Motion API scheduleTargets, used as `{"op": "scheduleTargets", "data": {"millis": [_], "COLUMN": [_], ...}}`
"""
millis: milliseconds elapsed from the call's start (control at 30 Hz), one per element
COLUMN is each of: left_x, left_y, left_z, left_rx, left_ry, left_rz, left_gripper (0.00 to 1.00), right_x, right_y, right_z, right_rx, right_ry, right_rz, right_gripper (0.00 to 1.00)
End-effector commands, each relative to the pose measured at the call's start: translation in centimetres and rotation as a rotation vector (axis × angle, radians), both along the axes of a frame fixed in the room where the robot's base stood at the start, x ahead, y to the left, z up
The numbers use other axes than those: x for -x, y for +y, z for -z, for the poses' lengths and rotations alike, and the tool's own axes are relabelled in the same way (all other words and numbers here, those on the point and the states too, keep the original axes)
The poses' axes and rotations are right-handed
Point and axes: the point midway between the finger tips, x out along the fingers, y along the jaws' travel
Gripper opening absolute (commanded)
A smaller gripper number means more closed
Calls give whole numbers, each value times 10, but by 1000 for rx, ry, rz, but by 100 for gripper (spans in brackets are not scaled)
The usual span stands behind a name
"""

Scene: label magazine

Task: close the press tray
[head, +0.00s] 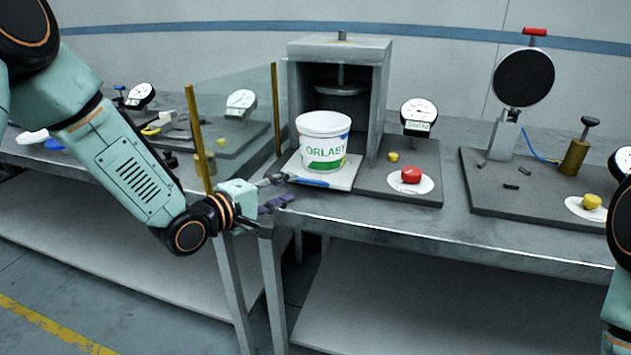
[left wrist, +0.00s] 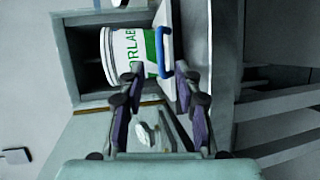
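The press (head: 340,85) is a grey metal frame with an open front and a round plate on a vertical rod inside. Its pale tray (head: 345,180) sticks out toward me, with a white and green tub (head: 323,150) standing upright on it. A blue handle (head: 312,181) runs along the tray's front edge; it also shows in the left wrist view (left wrist: 162,52). My left gripper (head: 280,191) is open just in front of and left of the handle. In the left wrist view its fingers (left wrist: 158,82) are apart, with the handle ahead of their tips. My right gripper is not in view.
A clear panel with yellow posts (head: 235,120) stands left of the press. Farther right stands a round black device (head: 523,78). Floor in front is clear.

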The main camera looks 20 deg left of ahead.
Motion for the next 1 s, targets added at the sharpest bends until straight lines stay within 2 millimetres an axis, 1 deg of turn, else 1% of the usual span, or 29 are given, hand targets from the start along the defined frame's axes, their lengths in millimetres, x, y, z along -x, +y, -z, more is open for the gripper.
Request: {"op": "scheduleTargets", "data": {"millis": [167, 267, 367, 600, 700, 833, 1000], "left_x": [-1, -8, -19, -52, -62, -68, -70], "left_y": [2, -1, -8, -24, -29, -32, -32], "left_z": [0, 3, 5, 12, 14, 15, 14], "left_rx": [59, 58, 55, 56, 56, 58, 59], "left_ry": [24, 26, 25, 24, 24, 26, 26], "left_rz": [-17, -18, -14, -13, -12, -13, -14], "left_gripper": [34, 34, 34, 34, 34, 34, 34], "right_x": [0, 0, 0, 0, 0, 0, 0], "right_y": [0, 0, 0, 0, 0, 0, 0], "right_z": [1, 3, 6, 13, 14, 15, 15], "right_rx": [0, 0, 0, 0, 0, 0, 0], "right_ry": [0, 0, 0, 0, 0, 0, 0], "right_rz": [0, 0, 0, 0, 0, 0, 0], "right_gripper": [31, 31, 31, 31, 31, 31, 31]}}
